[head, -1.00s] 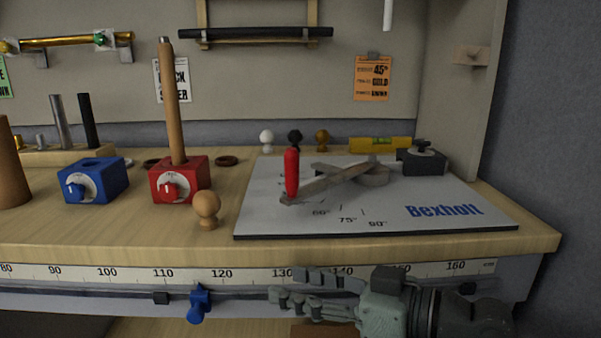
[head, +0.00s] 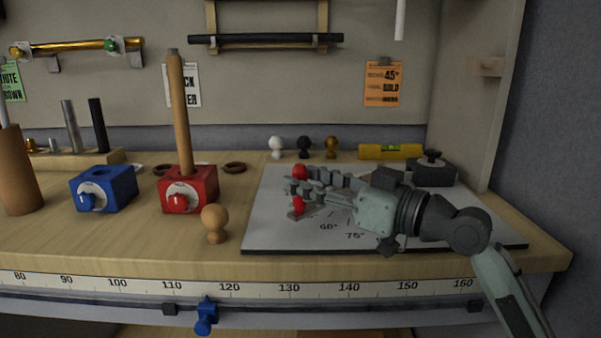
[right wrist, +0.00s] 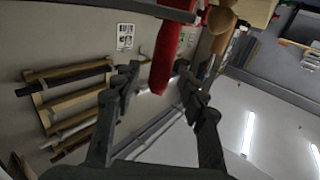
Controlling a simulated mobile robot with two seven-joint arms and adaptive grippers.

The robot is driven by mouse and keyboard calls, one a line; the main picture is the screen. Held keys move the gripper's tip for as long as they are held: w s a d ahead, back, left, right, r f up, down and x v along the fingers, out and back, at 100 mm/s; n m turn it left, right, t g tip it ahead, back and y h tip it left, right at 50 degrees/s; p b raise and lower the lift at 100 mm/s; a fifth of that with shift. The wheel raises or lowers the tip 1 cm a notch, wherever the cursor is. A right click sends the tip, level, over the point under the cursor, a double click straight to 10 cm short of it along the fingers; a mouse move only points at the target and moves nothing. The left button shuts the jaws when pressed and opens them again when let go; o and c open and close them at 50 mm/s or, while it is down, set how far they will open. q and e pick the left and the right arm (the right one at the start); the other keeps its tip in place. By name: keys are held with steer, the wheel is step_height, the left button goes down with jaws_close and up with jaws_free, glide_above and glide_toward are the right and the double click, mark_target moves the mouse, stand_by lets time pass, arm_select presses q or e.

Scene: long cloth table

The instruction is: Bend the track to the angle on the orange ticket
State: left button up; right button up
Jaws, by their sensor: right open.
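The bending plate (head: 270,234) lies on the table with printed angle marks, 60° and 75° legible. The red handle (head: 299,205) stands upright on its metal arm at the plate's left part. My right gripper (head: 294,187) is open around the red handle and hides most of it, along with the bending arm. In the right wrist view the red handle (right wrist: 165,58) stands between the open fingers (right wrist: 158,78); contact cannot be told. My left gripper is out of view.
A red block (head: 190,193) holding a wooden rod, a blue block (head: 104,190) and a wooden knob (head: 215,222) stand left of the plate. A yellow level (head: 390,151) and a dark clamp block (head: 434,170) sit behind it. A ruler (head: 260,288) runs along the front edge.

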steer(key=shift+x, duration=1.05)
steer(key=shift+c, duration=0.3)
jaws_close()
steer(key=shift+d, duration=0.1)
